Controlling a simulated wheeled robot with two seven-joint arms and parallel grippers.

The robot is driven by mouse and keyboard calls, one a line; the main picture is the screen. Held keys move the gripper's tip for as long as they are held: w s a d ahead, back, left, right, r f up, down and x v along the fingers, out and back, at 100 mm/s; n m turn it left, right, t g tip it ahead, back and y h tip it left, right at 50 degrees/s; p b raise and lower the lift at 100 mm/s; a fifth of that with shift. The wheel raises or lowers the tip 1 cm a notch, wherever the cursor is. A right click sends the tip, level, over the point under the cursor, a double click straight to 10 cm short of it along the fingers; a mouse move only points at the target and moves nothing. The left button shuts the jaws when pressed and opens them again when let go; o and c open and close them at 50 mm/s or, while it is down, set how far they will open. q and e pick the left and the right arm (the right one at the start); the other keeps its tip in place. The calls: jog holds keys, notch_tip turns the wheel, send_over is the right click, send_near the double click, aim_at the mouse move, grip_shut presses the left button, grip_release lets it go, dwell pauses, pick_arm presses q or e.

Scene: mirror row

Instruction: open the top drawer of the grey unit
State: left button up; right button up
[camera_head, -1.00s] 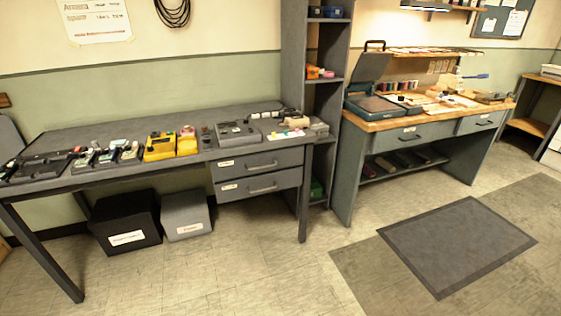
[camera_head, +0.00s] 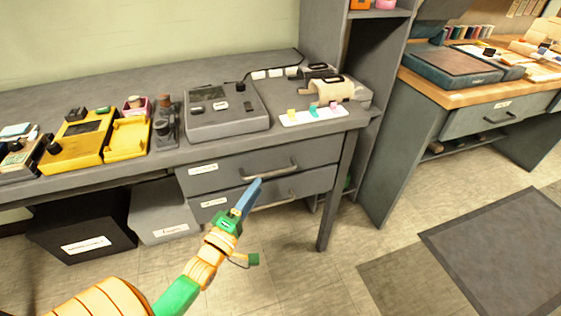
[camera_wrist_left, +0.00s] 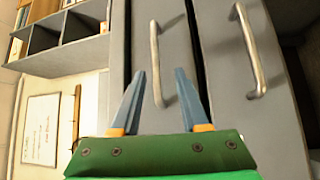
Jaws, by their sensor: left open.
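The grey unit is a grey desk (camera_head: 60,95) with two drawers under its right part. The top drawer (camera_head: 225,170) is shut, with a bar handle (camera_head: 270,172) on its front. The lower drawer (camera_head: 310,183) is shut too. My left gripper (camera_head: 252,192) is open, with its blue fingers just below the top handle in the head view. In the left wrist view, the fingers of my left gripper (camera_wrist_left: 160,80) stand either side of the top handle (camera_wrist_left: 156,60); whether they touch it I cannot tell. The lower handle (camera_wrist_left: 252,55) is to their right. My right gripper is not in view.
A black box (camera_head: 80,225) and a grey box (camera_head: 160,212) stand under the desk, left of the drawers. Several devices crowd the desktop, including a grey machine (camera_head: 225,115). A shelf unit (camera_head: 375,150) stands to the right. The floor before the drawers is clear.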

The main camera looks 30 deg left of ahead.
aim_at(267, 173)
pick_arm(q)
jog(key=w, duration=0.3)
jog(key=w+r, duration=0.1)
jog(key=w, duration=0.2)
jog(key=shift+a+r+b, duration=0.1)
jog(key=shift+b, duration=0.25)
grip_shut()
jog(key=shift+r, duration=0.1)
dwell(0.8)
